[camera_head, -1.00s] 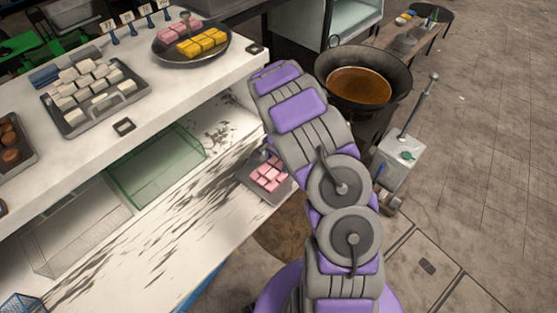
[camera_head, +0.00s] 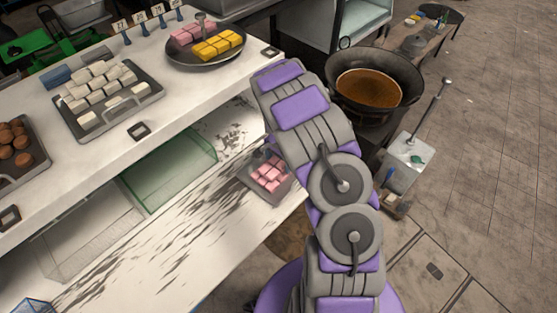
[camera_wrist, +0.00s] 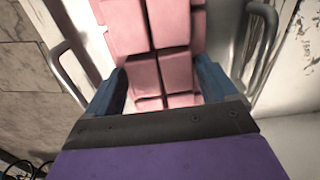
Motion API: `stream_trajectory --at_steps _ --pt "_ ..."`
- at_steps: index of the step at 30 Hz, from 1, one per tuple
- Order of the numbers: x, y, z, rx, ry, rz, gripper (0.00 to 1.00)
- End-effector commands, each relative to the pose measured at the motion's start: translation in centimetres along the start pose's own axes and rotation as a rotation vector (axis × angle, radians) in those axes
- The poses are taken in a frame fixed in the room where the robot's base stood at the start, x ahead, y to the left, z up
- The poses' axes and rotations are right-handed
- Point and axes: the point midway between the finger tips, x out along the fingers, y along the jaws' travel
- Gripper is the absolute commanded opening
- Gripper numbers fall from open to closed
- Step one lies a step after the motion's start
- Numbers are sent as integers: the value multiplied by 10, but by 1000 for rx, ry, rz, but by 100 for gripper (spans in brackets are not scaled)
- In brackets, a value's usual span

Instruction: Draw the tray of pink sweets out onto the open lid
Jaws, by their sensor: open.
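The tray of pink sweets (camera_head: 243,174) lies at the right end of a white, dark-streaked panel (camera_head: 185,240), which appears to be the open lid below the counter. My arm hides the tray's right side in the head view. In the wrist view, the pink sweets (camera_wrist: 155,30) fill the upper middle, with a metal tray handle on the left (camera_wrist: 62,68) and another on the right (camera_wrist: 266,45). My gripper (camera_wrist: 162,82) is open, its blue fingers on either side of the near sweets. Whether the fingers touch them I cannot tell. My arm hides the gripper in the head view.
A white counter (camera_head: 95,155) above the panel holds a tray of white sweets (camera_head: 150,100) and a dark round dish (camera_head: 185,57) of pink and yellow blocks. A green-tinted glass box (camera_head: 170,172) stands beneath it. A large pan of brown liquid (camera_head: 370,88) stands right of my arm.

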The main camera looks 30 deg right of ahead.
Motion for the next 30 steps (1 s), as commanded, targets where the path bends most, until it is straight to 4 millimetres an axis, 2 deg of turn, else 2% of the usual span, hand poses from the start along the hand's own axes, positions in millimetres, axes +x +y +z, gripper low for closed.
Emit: stream_trajectory --at_steps 4,14,20,30 --pt "0 0 0 0 0 0 100" --pt "-6 0 0 0 1 -1 100" --pt "-39 -1 -1 1 1 -3 100" --pt "-116 -1 -1 -1 1 -2 100"
